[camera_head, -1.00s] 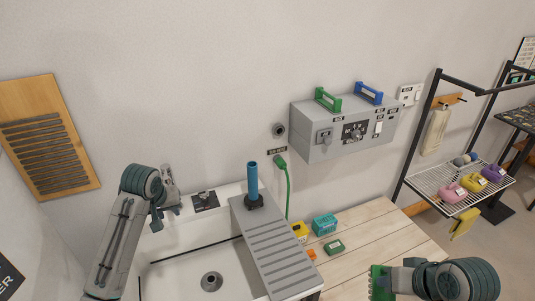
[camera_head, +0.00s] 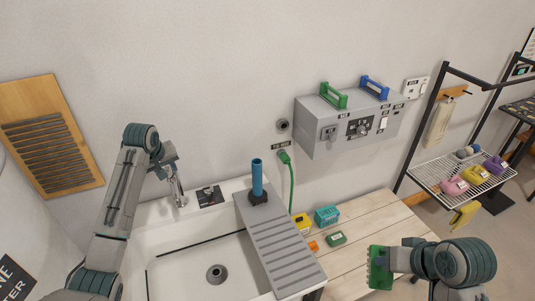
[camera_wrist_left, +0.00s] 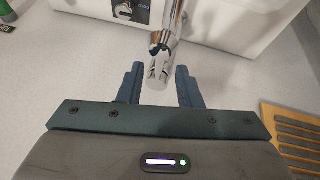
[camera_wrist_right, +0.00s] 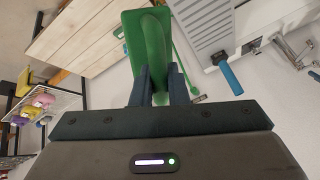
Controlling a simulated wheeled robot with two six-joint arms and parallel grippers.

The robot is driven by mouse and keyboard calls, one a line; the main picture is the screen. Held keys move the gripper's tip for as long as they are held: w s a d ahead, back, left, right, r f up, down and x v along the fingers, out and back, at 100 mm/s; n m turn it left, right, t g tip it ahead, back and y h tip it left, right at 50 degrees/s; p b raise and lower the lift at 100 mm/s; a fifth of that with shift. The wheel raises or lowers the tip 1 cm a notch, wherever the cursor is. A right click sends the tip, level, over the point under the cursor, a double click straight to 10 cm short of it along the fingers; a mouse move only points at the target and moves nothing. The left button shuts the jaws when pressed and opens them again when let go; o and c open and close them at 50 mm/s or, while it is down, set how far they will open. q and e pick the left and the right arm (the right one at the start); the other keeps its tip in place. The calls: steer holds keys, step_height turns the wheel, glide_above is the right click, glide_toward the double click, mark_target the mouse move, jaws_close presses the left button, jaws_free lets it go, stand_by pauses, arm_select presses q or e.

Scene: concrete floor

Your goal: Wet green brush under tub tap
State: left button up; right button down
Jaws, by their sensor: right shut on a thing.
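The green brush (camera_head: 378,268) is at the lower right of the head view. My right gripper (camera_head: 398,260) is shut on it and holds it in the air near the wooden table. In the right wrist view, the brush (camera_wrist_right: 143,35) lies between both fingers of the gripper (camera_wrist_right: 157,78). The chrome tap (camera_head: 179,188) stands at the back left of the white tub (camera_head: 185,262). My left gripper (camera_head: 171,157) is beside the tap top. In the left wrist view, the left gripper (camera_wrist_left: 160,76) is open, with the tap (camera_wrist_left: 160,58) between or just beyond its fingers; contact is unclear.
A grey ribbed board (camera_head: 282,252) with an upright blue tube (camera_head: 257,180) covers the tub's right side. A grey control box (camera_head: 325,137) hangs on the wall.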

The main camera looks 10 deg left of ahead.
mark_target(170, 173)
arm_select(q)
steer(key=shift+p+x, duration=0.4)
steer(key=shift+x, duration=1.15)
arm_select(e)
steer(key=shift+r, duration=0.7)
arm_select(q)
steer(key=shift+c, duration=0.2)
jaws_close()
